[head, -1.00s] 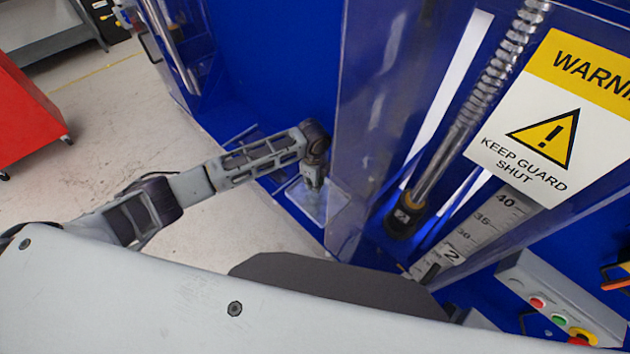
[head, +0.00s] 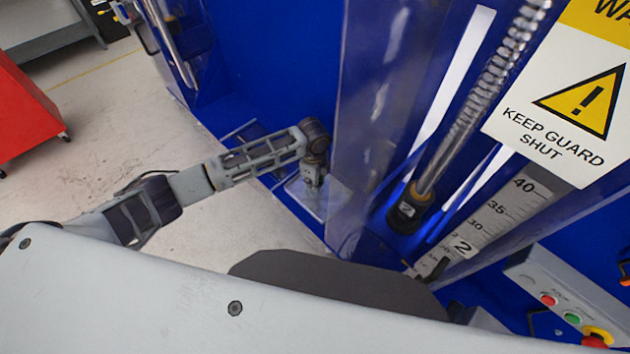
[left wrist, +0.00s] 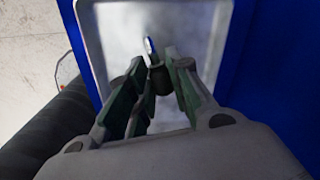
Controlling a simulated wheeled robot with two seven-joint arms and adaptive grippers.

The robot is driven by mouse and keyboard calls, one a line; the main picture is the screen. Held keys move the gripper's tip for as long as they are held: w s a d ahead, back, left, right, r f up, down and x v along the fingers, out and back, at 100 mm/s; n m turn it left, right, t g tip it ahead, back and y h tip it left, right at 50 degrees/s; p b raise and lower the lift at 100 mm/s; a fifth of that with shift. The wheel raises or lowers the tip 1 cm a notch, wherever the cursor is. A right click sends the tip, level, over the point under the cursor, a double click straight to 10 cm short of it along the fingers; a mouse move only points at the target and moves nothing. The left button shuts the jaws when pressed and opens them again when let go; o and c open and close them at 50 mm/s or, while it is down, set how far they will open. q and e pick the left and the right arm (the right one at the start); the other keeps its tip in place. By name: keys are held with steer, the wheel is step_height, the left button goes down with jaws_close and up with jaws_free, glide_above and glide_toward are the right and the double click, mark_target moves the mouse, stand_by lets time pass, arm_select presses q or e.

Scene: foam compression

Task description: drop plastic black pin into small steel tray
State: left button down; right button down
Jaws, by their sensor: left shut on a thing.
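The small steel tray (head: 335,197) sits on the blue machine's ledge, beside the clear guard panel. It fills the upper middle of the left wrist view, with a pale raised rim (left wrist: 92,52). My left gripper (head: 313,184) points down over the tray. In the left wrist view my left gripper (left wrist: 160,72) is shut on a small dark piece, the black pin (left wrist: 160,80), mostly hidden between the fingers. A thin bright sliver with a bluish edge shows just past the fingertips; I cannot tell what it is. The pin's height above the tray is unclear. My right gripper is out of view.
The clear guard panel (head: 375,110) stands close right of my left gripper. Behind it are a steel rod with a spring and a scale (head: 495,215). A button box (head: 565,300) is at lower right. A red cabinet (head: 22,115) stands at far left.

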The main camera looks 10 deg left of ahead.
arm_select(q)
steer(key=c, duration=1.2)
jaws_free()
steer(key=shift+c, duration=0.2)
step_height(320, 180, up, 12)
steer(key=shift+s, duration=0.2)
stand_by(0.3)
